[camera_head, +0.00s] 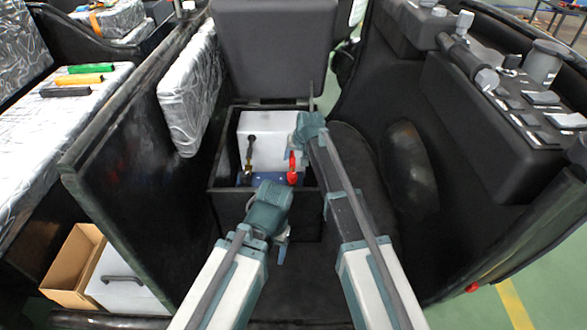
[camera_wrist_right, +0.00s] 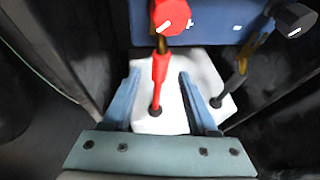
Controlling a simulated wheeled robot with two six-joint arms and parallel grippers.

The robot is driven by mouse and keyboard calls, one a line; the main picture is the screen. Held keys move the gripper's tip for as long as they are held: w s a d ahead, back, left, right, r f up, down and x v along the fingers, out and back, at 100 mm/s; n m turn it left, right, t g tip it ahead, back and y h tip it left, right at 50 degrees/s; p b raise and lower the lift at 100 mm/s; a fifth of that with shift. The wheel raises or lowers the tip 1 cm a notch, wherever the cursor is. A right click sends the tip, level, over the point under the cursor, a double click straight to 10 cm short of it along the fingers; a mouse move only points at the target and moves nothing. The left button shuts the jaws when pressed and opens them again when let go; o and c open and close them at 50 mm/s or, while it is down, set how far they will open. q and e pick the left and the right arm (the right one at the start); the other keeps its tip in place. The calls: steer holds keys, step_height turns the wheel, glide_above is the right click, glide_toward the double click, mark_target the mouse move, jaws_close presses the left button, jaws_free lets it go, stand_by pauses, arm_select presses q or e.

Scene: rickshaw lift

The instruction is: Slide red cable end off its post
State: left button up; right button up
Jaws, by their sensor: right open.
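The red cable end (camera_wrist_right: 170,17) sits at the top of the right wrist view, over the blue battery (camera_wrist_right: 205,25). Its red cable (camera_wrist_right: 158,70) runs down into a hole in a white block. The red cable end also shows in the head view (camera_head: 292,168), beside my right gripper (camera_head: 297,152). My right gripper (camera_wrist_right: 158,76) is open, one finger on each side of the red cable, with no grip visible. The post under the red cap is hidden. My left gripper (camera_head: 281,247) hangs low in front of the box; its fingers are too unclear to judge.
A black cable end (camera_wrist_right: 295,20) sits right of the red one, its cable entering the white block (camera_head: 268,138). The dark box (camera_head: 228,190) walls surround the battery closely. Colored-handled tools (camera_head: 85,69) lie on the left bench.

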mark_target(292, 163)
steer(key=b+x, duration=0.1)
steer(key=x, duration=0.1)
steer(key=shift+w+f+b, duration=0.1)
steer(key=shift+f+b, duration=0.2)
steer(key=shift+f, duration=0.1)
arm_select(q)
step_height(292, 163, down, 2)
steer(key=shift+f, duration=0.2)
arm_select(e)
jaws_close()
stand_by(0.8)
